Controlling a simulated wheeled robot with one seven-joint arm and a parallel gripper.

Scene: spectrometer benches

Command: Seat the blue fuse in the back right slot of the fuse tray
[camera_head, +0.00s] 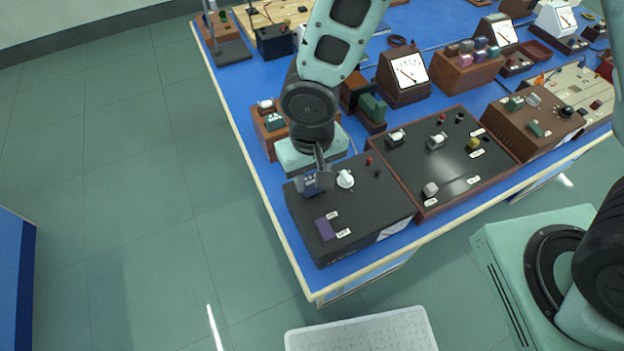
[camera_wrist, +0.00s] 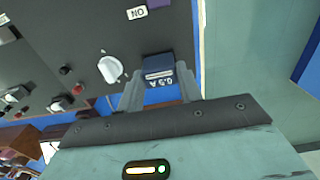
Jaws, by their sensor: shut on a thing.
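My gripper (camera_head: 320,170) is shut on the blue fuse (camera_head: 312,185), over the far-left part of a black instrument box. In the wrist view the fuse (camera_wrist: 160,70), dark blue with a white label, sits between the two grey fingers (camera_wrist: 160,88). I cannot tell whether its bottom is in the box or just above it. A brown wooden block (camera_head: 470,75) at the back right holds several coloured pieces and looks like the fuse tray. Its slots are too small to make out.
The black box (camera_head: 350,215) has a white knob (camera_head: 345,179) close to the fuse and a purple piece (camera_head: 325,228) in front. A wider dark panel (camera_head: 440,155) adjoins it on the right. Meters and a brown box with green pieces (camera_head: 535,115) crowd the blue bench. Floor at left is clear.

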